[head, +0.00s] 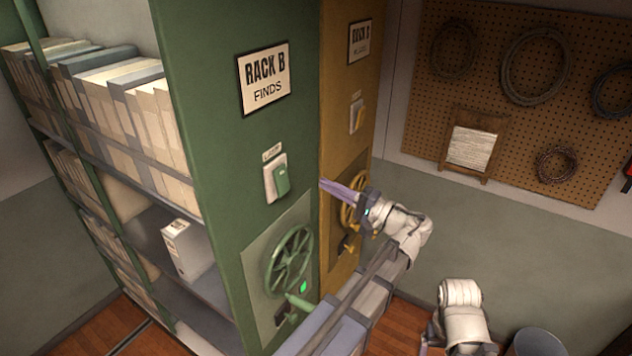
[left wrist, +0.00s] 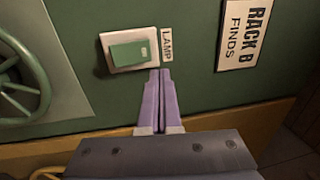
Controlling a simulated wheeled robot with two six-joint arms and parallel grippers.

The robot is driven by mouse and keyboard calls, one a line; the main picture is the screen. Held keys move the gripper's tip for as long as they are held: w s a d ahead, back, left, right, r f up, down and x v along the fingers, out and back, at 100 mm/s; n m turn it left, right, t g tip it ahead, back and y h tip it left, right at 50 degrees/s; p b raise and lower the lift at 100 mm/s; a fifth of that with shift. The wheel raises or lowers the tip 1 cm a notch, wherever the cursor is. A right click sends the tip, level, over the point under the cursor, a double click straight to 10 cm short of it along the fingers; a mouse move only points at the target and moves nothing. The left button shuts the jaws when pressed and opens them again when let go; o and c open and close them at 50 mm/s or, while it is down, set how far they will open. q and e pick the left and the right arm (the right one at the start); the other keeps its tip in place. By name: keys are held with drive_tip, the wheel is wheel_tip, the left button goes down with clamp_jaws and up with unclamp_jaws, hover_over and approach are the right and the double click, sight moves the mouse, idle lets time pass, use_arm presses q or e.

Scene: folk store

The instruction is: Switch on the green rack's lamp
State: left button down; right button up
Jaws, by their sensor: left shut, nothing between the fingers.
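The green rack (head: 225,180) bears a sign "RACK B FINDS" (head: 264,79). Below it, under a small "LAMP" label, is a green rocker switch (head: 281,179) on a pale plate. In the left wrist view the switch (left wrist: 128,52) is just left of and beyond the fingertips, with the label (left wrist: 167,45) straight ahead of them. My left gripper (head: 323,183) is shut and empty, its purple fingers (left wrist: 159,75) pointing at the panel. Whether the tips touch it, I cannot tell. My right arm shows at bottom right; its jaws are mostly cut off.
A green handwheel (head: 290,260), a lit green indicator (head: 303,287) and a green lever (head: 299,303) are below the switch. A yellow rack (head: 345,140) with its own switch (head: 357,114) and handwheel stands behind. A pegboard (head: 575,90) hangs on the right wall.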

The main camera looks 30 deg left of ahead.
use_arm(q)
drive_tip(key=shift+s+d+r, duration=0.1)
drive_tip(key=shift+d+r, duration=0.05)
drive_tip(key=shift+d, duration=1.05)
